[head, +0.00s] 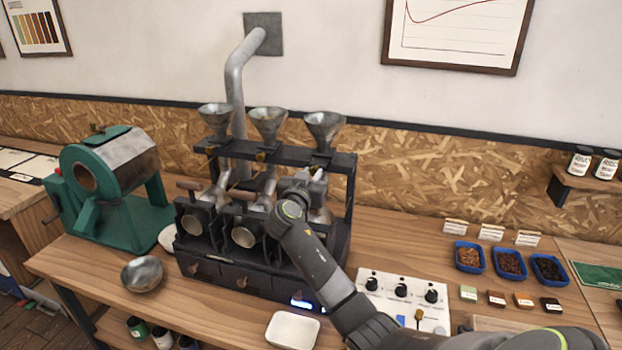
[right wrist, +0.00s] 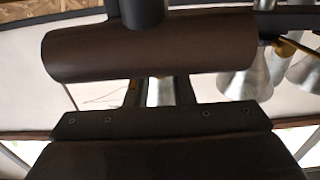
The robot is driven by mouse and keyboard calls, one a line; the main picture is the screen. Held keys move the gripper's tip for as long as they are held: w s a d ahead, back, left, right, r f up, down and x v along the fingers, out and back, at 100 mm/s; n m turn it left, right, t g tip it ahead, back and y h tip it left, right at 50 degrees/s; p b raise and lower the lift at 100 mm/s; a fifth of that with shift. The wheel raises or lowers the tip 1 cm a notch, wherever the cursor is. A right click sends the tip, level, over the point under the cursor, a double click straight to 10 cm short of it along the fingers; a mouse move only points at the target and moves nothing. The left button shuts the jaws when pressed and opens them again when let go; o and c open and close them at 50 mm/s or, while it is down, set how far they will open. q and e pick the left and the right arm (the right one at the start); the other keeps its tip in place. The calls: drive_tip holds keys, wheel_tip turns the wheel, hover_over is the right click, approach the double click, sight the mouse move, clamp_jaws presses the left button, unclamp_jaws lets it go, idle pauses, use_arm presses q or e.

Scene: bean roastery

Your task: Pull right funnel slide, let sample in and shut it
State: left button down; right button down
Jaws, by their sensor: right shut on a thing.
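The right funnel (head: 325,127) is a metal cone on the dark top rail of the roaster. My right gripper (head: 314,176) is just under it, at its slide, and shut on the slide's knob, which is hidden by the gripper. In the right wrist view, a dark brown cylindrical handle (right wrist: 150,45) crosses in front of the fingers and covers their tips. The left funnel (head: 215,118) and middle funnel (head: 267,122) have brass slide knobs below them. I cannot tell how far the right slide is out or whether beans are falling. My left gripper is out of view.
A green roaster drum (head: 110,185) stands at left. A metal bowl (head: 142,274) and a white tray (head: 292,330) are at the front. A control panel (head: 403,298) and blue trays of beans (head: 469,270) are at right. My right arm covers the right roasting unit.

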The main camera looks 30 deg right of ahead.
drive_tip(key=shift+w+d, duration=0.1)
drive_tip(key=shift+w, duration=0.05)
drive_tip(key=c, duration=1.5)
unclamp_jaws()
drive_tip(key=shift+d+f, duration=0.1)
drive_tip(key=shift+o, duration=1.3)
drive_tip(key=shift+a, duration=0.2)
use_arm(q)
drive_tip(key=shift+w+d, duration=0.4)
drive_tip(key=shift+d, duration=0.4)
use_arm(e)
drive_tip(key=shift+s+a, duration=0.15)
drive_tip(key=shift+s, duration=0.05)
use_arm(q)
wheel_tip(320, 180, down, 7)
drive_tip(key=b, duration=0.7)
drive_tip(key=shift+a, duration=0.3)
use_arm(e)
drive_tip(key=v, duration=1.7)
